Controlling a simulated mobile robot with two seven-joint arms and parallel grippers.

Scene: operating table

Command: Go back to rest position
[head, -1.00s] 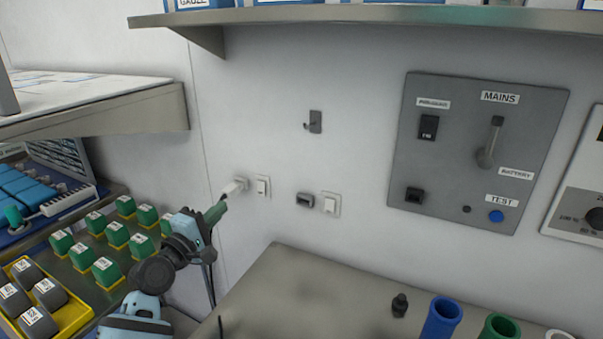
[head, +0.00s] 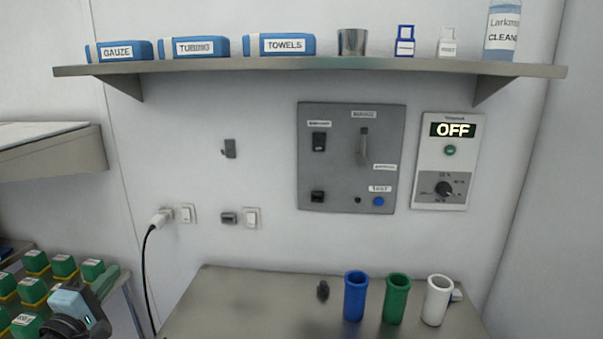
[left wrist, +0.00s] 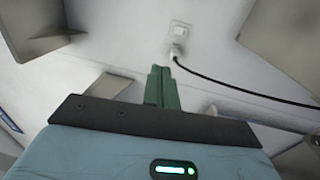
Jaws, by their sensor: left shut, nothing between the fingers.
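My left gripper (head: 104,281) is at the lower left of the head view, low beside the rack of green-topped blocks. In the left wrist view its green fingers (left wrist: 161,88) are closed together with nothing between them. A white plug (head: 160,219) with a black cord sits in the wall outlet, above and to the right of the gripper and apart from it. The plug also shows in the left wrist view (left wrist: 176,52), beyond the fingertips. My right gripper is in neither view.
Green-topped blocks (head: 63,266) stand close to the left gripper. A metal counter (head: 250,300) holds blue (head: 355,297), green (head: 396,299) and white (head: 437,300) cylinders. A wall shelf (head: 330,68) runs above, and another shelf (head: 55,150) juts out at left. The wall carries a grey switch panel (head: 340,175).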

